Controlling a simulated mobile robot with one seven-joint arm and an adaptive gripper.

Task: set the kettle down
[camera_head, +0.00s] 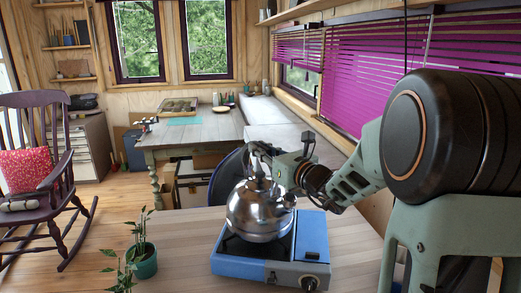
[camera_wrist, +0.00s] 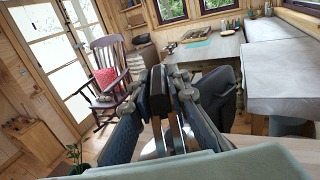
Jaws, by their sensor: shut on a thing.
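A shiny silver kettle (camera_head: 258,214) is upright over the burner of a blue camping stove (camera_head: 230,263) on the near table. Its base is at the burner's height; I cannot tell whether it rests there or hangs just above. My gripper (camera_head: 264,158) is above the kettle, shut on its handle. In the wrist view my gripper (camera_wrist: 168,88) has its fingers on both sides of the dark handle (camera_wrist: 158,98). A little of the kettle's silver body (camera_wrist: 150,152) shows below, mostly hidden by the fingers.
The near wooden table (camera_head: 190,235) carries a potted plant (camera_head: 144,260) left of the stove. The tabletop between them is clear. A dark chair back (camera_head: 222,180) stands behind the stove. A desk (camera_head: 200,128) and a rocking chair (camera_head: 40,150) are farther off.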

